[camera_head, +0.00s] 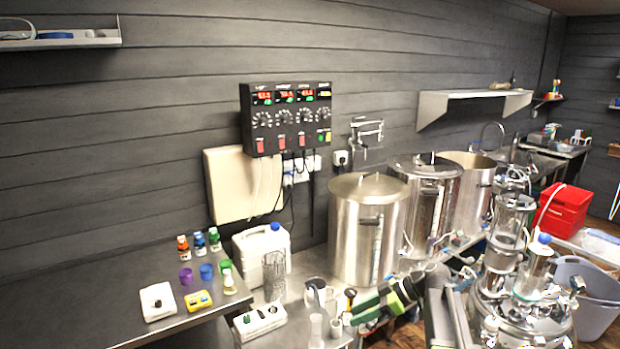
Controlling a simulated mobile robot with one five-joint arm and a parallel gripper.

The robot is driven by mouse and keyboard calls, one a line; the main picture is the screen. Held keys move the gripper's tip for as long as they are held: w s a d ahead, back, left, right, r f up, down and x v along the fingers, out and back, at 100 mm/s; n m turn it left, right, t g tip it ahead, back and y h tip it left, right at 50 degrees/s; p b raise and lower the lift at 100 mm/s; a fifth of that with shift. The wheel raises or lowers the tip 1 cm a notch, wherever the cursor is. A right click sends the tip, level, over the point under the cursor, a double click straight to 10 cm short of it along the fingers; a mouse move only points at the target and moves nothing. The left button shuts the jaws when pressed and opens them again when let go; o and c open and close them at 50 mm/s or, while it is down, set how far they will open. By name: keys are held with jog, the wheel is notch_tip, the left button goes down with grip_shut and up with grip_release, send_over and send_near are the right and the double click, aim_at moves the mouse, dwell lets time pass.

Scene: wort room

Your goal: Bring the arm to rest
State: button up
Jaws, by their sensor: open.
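A dark bench (110,300) at left carries small bottles, cups and a white device (157,301). Steel and glass vessels (515,295) crowd the lower right.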

jog(key=s+a+f+m+g+h, duration=0.2)
jog(key=s+a+f+m+h, duration=0.2)
jog(key=s+a+f+h, duration=0.45)
jog(key=s+d+f+m+h, duration=0.2)
jog(key=s+d+m, duration=0.2)
jog(key=d+m, duration=0.6)
jog(key=shift+s+d+m+t+b, duration=0.25)
jog(key=shift+s+m+t+b, duration=0.05)
jog(key=shift+m+t, duration=0.1)
jog(key=shift+f, duration=0.1)
